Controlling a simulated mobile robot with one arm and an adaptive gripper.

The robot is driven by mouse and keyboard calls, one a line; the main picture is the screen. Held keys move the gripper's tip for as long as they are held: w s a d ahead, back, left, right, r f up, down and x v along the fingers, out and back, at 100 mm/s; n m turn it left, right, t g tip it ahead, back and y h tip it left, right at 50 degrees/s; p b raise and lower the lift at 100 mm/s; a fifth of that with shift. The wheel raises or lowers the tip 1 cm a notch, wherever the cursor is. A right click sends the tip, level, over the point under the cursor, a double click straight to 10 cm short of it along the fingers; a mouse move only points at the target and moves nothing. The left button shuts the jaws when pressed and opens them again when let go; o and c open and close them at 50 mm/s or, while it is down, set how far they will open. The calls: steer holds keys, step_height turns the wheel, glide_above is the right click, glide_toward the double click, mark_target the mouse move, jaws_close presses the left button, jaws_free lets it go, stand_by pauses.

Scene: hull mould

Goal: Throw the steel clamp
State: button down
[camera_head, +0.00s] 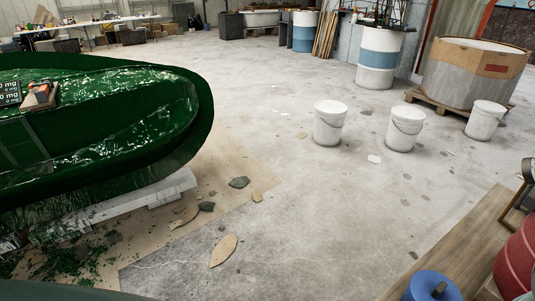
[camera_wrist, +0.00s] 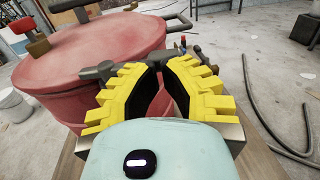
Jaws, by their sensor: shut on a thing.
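In the wrist view my gripper (camera_wrist: 161,68), with yellow ribbed fingers, is closed on a dark grey metal piece, the steel clamp (camera_wrist: 100,71). Parts of the clamp stick out to the left and right of the fingertips. Its middle is hidden by the fingers. It is over the near edge of a red drum (camera_wrist: 105,45); I cannot tell whether the two touch. My gripper is not visible in the head view.
In the head view a green hull mould (camera_head: 110,120) fills the left. White buckets (camera_head: 330,125) stand on the floor at right centre. The red drum (camera_head: 517,262), a blue container (camera_head: 430,288) and a wooden board (camera_head: 455,240) are at bottom right. The middle floor is mostly clear.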

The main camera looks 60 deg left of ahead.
steer(key=shift+w+d+n+y+b, duration=0.15)
steer(key=shift+w+n+y+b, duration=0.25)
steer(key=shift+n+y, duration=0.45)
steer(key=shift+w+d+n+y+b, duration=0.25)
steer(key=shift+n+y+b, duration=0.25)
steer(key=shift+y, duration=0.8)
steer(key=shift+w+d+n+y+b, duration=0.1)
steer(key=shift+w+n+y+b, duration=0.3)
steer(key=shift+n+y, duration=0.45)
steer(key=shift+y, duration=0.5)
